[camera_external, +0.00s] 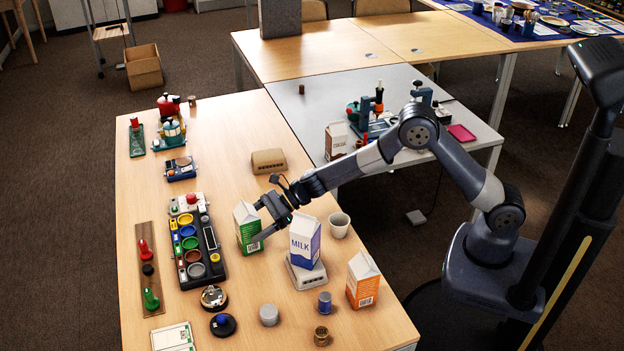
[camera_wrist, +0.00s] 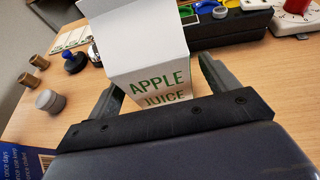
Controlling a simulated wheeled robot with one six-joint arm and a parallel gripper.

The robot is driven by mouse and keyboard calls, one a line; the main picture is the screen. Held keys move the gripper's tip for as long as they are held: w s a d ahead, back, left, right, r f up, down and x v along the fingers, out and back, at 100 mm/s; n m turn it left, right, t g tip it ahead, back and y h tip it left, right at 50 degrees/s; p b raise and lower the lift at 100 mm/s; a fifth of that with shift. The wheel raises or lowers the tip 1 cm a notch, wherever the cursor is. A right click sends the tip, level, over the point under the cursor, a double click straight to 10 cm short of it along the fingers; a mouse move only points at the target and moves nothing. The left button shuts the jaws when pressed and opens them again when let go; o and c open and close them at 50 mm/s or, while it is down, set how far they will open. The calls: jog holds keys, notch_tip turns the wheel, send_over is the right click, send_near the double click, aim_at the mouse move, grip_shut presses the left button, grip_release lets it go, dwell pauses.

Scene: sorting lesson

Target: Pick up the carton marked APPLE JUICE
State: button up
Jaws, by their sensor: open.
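The carton marked APPLE JUICE (camera_wrist: 158,88) is white with green lettering and fills the middle of the wrist view. In the external view it is the green and white carton (camera_external: 246,228), upright on the wooden table left of the milk carton. My gripper (camera_external: 268,222) is open, with its fingers level around the carton. In the wrist view one finger of my gripper (camera_wrist: 160,90) shows on each side of the carton, with gaps that look small. The carton's lower part is hidden by my gripper's body in the wrist view.
A milk carton (camera_external: 305,242) stands on a white scale-like base (camera_external: 306,273) close to the right. An orange carton (camera_external: 363,279) and a white cup (camera_external: 339,224) stand farther right. A tray of colored bowls (camera_external: 190,245) lies left. Small cans (camera_external: 269,314) stand in front.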

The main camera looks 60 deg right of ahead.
jog(key=shift+x, duration=1)
jog(key=shift+c, duration=0.4)
jog(key=c, duration=1)
